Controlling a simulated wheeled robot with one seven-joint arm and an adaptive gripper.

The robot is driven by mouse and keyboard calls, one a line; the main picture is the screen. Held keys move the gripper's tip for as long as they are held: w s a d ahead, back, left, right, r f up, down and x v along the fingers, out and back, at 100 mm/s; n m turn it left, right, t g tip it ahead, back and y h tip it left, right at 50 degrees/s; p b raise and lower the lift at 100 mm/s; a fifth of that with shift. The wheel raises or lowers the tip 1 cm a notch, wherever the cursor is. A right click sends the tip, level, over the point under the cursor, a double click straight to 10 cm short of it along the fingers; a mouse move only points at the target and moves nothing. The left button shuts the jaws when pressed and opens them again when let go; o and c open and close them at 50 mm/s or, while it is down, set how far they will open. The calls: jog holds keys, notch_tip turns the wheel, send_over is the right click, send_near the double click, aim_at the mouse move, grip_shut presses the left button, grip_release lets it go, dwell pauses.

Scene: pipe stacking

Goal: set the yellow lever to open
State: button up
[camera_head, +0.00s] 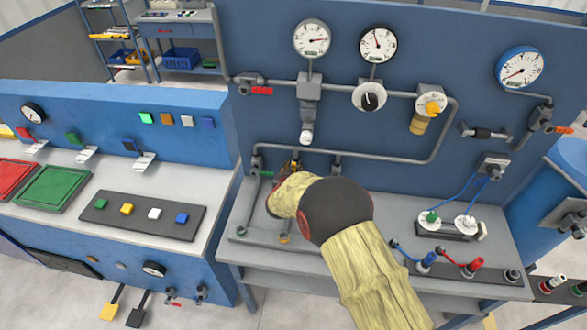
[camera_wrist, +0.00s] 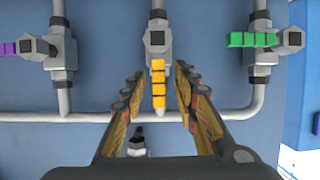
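The yellow lever (camera_wrist: 158,78) shows in the wrist view as a row of yellow blocks below its grey valve (camera_wrist: 157,38). It lies in line with the valve's vertical pipe and points toward the horizontal pipe (camera_wrist: 85,116). My gripper (camera_wrist: 158,95) is open, with one finger on each side of the lever and a visible gap on both sides. In the head view my gripper (camera_head: 288,172) is at the lower pipes of the blue panel, and my arm hides most of the valve there.
A purple lever (camera_wrist: 14,47) and a green lever (camera_wrist: 252,40) on neighbouring valves flank the yellow one in the wrist view; both lie crosswise to their pipes. Gauges and a red-handled valve (camera_head: 262,91) are higher on the panel. The grey bench (camera_head: 400,215) is below.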

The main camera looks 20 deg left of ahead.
jog(key=v, duration=1.2)
jog(key=shift+f, duration=0.1)
